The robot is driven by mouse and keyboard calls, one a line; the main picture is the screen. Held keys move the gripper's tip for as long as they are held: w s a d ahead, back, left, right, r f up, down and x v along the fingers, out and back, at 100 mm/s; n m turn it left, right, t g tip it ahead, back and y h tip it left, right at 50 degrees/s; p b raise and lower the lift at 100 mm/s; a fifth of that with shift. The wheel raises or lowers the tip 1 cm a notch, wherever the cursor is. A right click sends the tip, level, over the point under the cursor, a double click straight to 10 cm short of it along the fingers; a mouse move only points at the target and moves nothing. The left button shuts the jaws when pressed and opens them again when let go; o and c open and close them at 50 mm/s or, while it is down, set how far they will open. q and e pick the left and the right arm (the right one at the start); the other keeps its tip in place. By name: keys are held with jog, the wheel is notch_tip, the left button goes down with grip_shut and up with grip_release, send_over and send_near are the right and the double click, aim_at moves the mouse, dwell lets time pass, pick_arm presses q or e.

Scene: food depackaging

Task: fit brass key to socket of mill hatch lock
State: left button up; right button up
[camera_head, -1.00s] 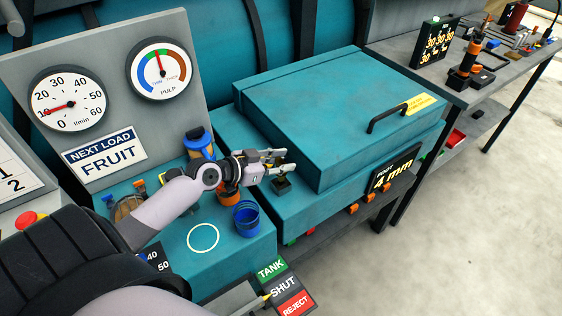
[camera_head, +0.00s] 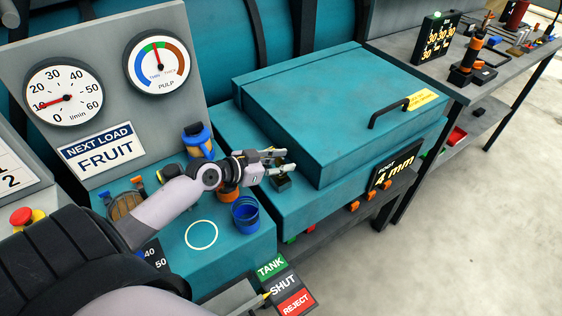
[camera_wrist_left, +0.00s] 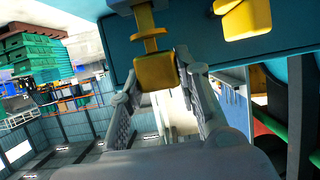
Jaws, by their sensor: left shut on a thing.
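My left gripper (camera_head: 287,160) is shut on the brass key, just above the dark mill hatch lock (camera_head: 283,183) beside the teal hatch box. In the left wrist view the brass key (camera_wrist_left: 157,71) sits between the fingertips (camera_wrist_left: 157,80). Its block-shaped end is in the grip and its shaft points to the top of the picture, toward a dark blue-grey part. I cannot tell whether the shaft's end is inside the socket. The fingers hide most of the key in the head view. My right gripper is out of view.
The teal hatch box (camera_head: 320,110) with a black handle (camera_head: 388,113) stands right of the gripper. A blue cup (camera_head: 245,215) and a blue-topped container (camera_head: 198,140) stand to the left. A white ring (camera_head: 202,235) marks a bare part of the teal top.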

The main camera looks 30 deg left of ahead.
pick_arm(q)
jog(key=shift+f+b, duration=0.95)
jog(key=shift+f, duration=0.15)
jog(key=o, duration=1.3)
jog(key=shift+r, duration=0.1)
jog(key=shift+v, duration=3.75)
